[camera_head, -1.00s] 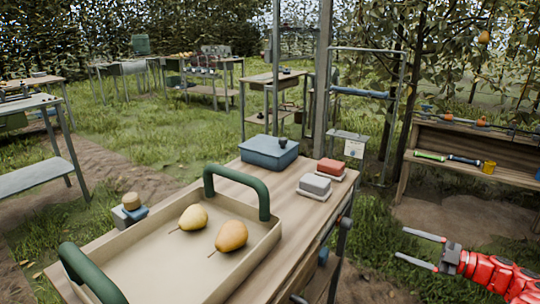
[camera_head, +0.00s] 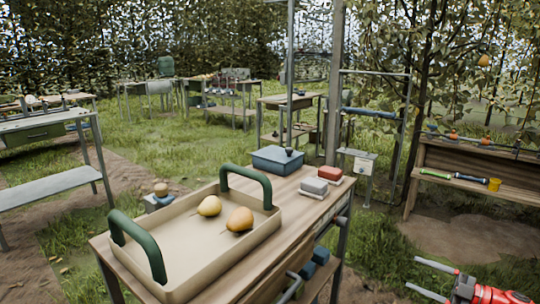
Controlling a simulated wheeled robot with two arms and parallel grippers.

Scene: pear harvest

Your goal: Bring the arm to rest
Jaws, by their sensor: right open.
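My right gripper (camera_head: 432,279) is at the lower right in the head view, low and to the right of the wooden cart. Its two grey fingers are spread apart with nothing between them, and part of my red arm (camera_head: 495,294) shows behind it. It touches nothing that I can see. My left gripper is not in view. Two yellow-orange pears, one at the back (camera_head: 209,206) and one nearer (camera_head: 240,219), lie in a beige tray (camera_head: 160,283) with green handles.
The tray stands on a wooden cart (camera_head: 290,213) with a blue box (camera_head: 277,160), a grey block (camera_head: 314,186) and a red block (camera_head: 330,175). A wooden shelf bench (camera_head: 480,160) stands at right. Bare soil and grass lie between the cart and bench.

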